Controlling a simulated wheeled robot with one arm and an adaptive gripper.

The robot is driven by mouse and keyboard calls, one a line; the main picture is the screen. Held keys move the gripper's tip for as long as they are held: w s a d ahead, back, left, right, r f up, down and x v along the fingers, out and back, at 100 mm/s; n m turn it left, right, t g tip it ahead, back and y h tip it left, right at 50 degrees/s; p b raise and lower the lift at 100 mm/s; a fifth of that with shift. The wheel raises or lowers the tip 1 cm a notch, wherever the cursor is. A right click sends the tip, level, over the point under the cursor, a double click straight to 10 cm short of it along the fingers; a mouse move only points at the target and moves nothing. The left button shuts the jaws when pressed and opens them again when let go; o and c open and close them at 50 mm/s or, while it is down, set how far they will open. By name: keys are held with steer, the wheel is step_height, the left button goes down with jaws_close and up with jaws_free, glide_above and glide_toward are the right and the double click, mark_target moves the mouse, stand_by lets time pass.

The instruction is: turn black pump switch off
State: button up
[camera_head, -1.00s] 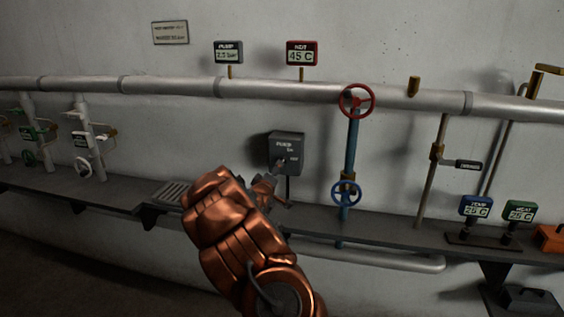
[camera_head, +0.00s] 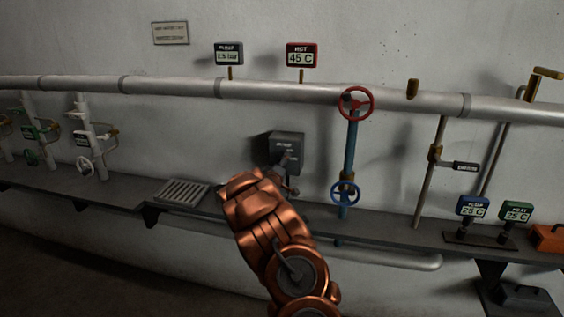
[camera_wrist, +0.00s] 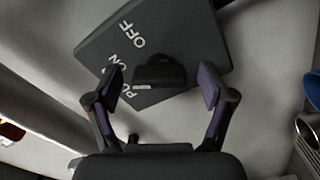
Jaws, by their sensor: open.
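The dark grey pump switch box (camera_head: 287,148) is mounted on the wall in the head view, partly hidden by my gripper. In the wrist view the box (camera_wrist: 190,30) fills the upper middle, with ON and OFF lettering on its face. Its black switch knob (camera_wrist: 160,72) has a pale mark at its lower left, near the ON lettering. My gripper (camera_wrist: 160,92) is open, with one finger on each side of the knob. I cannot tell whether either finger touches it. In the head view my gripper (camera_head: 284,178) is in front of the box's lower part.
A blue pipe with a red handwheel (camera_head: 355,103) and a blue handwheel (camera_head: 345,193) stands just right of the box. A grey shelf (camera_head: 390,232) runs below, with a grate (camera_head: 181,192) at left. A horizontal pipe (camera_head: 170,86) crosses above.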

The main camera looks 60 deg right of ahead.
steer(key=shift+w+d, duration=0.15)
steer(key=shift+d, duration=0.2)
steer(key=c, duration=1.2)
